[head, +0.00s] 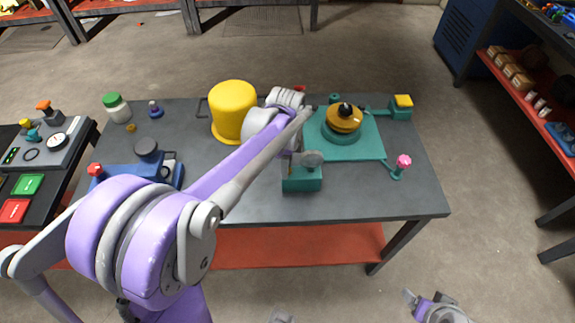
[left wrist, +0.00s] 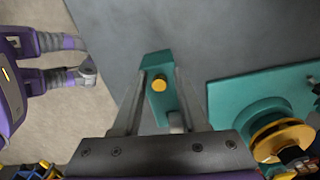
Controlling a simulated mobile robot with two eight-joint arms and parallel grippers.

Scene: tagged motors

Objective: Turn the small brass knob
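The small brass knob (left wrist: 159,84) shows as a round yellow cap on the teal block (left wrist: 166,104) in the left wrist view. In the head view the teal block (head: 302,182) stands at the front of the table, and I cannot make out the knob there behind my arm. My left gripper (left wrist: 160,78) is open above the block, with its fingers apart on either side of it. The knob lies between the fingers in the picture; I see no contact. In the head view the left gripper (head: 306,152) is partly hidden. My right gripper (head: 430,304) is low at the bottom right, away from the table.
A teal plate (head: 368,146) with an amber disc (head: 344,118) stands just right of the block. A pink knob (head: 404,161) and a yellow-topped teal block (head: 402,103) stick out at its right. A yellow cylinder (head: 233,108) and blue unit (head: 128,172) stand left. The front table strip is clear.

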